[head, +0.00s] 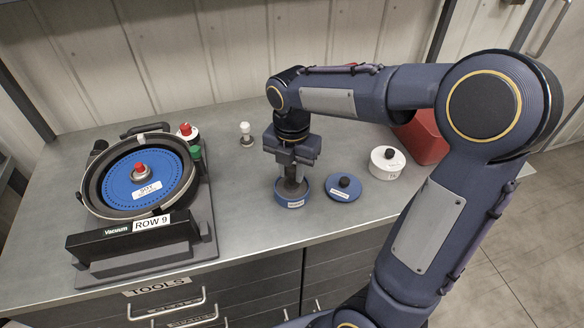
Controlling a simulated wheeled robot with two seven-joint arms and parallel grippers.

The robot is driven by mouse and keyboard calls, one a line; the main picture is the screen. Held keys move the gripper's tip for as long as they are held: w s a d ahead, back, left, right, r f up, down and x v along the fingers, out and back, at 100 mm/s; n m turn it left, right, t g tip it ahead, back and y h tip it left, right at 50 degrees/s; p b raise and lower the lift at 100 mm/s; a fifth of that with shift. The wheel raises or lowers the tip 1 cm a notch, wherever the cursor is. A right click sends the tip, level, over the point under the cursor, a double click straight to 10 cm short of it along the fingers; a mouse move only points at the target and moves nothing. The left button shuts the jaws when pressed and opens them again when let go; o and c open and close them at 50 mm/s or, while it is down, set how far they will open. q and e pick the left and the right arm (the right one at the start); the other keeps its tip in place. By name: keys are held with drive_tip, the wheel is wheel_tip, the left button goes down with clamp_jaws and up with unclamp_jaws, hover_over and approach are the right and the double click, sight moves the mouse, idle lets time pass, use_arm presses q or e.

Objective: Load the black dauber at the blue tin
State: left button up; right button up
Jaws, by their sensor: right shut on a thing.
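The blue tin (291,201) stands open on the bench in the middle of the view, with a white label on its front. Its blue lid (344,187) with a black knob lies just to its right. My right gripper (292,172) points straight down over the tin and is shut on a dark tool, which I take to be the black dauber (291,185). The dauber's lower end is inside the tin, and the rim hides its tip. I cannot tell how deep it sits. My left gripper is not in view.
The seed meter (138,180) with its blue disc and "ROW 9" label stands at the left. A small white item (246,134) stands behind the tin. The bench front (250,240) is clear.

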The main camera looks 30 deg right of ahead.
sight(292, 167)
idle(0.3)
wheel_tip(292, 167, up, 7)
drive_tip(key=p, duration=0.6)
drive_tip(key=shift+f, duration=0.1)
idle(0.8)
